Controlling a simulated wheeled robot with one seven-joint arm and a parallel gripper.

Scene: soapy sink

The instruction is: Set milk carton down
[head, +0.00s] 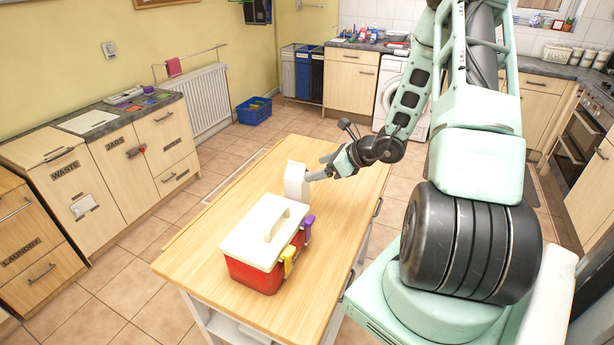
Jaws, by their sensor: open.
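A white milk carton (294,182) stands upright on the light wooden top of the kitchen island (204,224), just behind a red cooler box. My gripper (313,169) is at the carton's right side, reaching in from the right. It is open, with its fingers at or very near the carton. The view is too small to tell whether a finger touches it. The carton's lower front is partly hidden by the cooler's lid.
The red cooler box (253,275) with a white lid (258,243) and yellow and purple clips stands in front of the carton. The island top is clear to the left and at the far end. A blue crate (254,112) is on the floor behind.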

